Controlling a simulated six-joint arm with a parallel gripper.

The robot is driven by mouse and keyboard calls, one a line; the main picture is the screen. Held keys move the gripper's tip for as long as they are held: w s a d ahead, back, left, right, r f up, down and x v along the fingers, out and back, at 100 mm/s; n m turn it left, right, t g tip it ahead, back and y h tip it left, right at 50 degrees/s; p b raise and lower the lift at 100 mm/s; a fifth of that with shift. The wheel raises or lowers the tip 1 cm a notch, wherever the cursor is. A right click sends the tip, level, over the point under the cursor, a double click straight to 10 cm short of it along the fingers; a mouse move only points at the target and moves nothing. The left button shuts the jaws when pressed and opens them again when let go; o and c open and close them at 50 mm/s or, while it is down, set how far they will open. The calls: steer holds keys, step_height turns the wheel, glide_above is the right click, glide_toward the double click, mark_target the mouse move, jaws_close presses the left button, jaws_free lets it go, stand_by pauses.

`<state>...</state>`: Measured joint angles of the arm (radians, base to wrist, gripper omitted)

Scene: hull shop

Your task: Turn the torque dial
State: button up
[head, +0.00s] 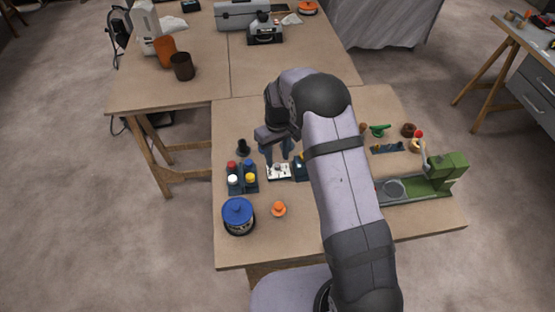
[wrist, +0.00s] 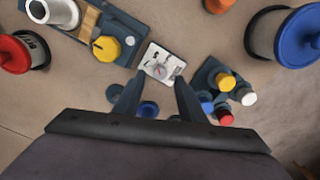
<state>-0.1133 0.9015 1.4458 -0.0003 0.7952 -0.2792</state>
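In the head view only a small yellow part (head: 302,155) shows beside my arm, which hides the rest. My gripper (wrist: 157,92) is open, its two dark fingers apart with nothing held between them. The knob lies ahead and to the left of the fingertips in the wrist view, apart from them. In the head view my gripper (head: 278,156) hangs over the table, just behind a white printed plate (head: 279,171).
A dark rack (head: 242,188) with several coloured caps stands left of the plate. A blue-lidded pot (head: 238,216) and an orange knob (head: 279,209) stand nearer the front. A green machine (head: 448,174) is at right. A red-topped can (wrist: 16,52) is left in the wrist view.

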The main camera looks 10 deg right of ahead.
mark_target(277, 165)
steer(key=shift+f+p, duration=0.35)
steer(key=shift+f, duration=1.25)
steer(key=shift+c, duration=0.2)
jaws_close()
steer(key=shift+m, duration=0.4)
steer(key=m+b, duration=0.2)
steer(key=m, duration=0.1)
steer(key=shift+m+b, duration=0.7)
steer(key=shift+m, duration=2)
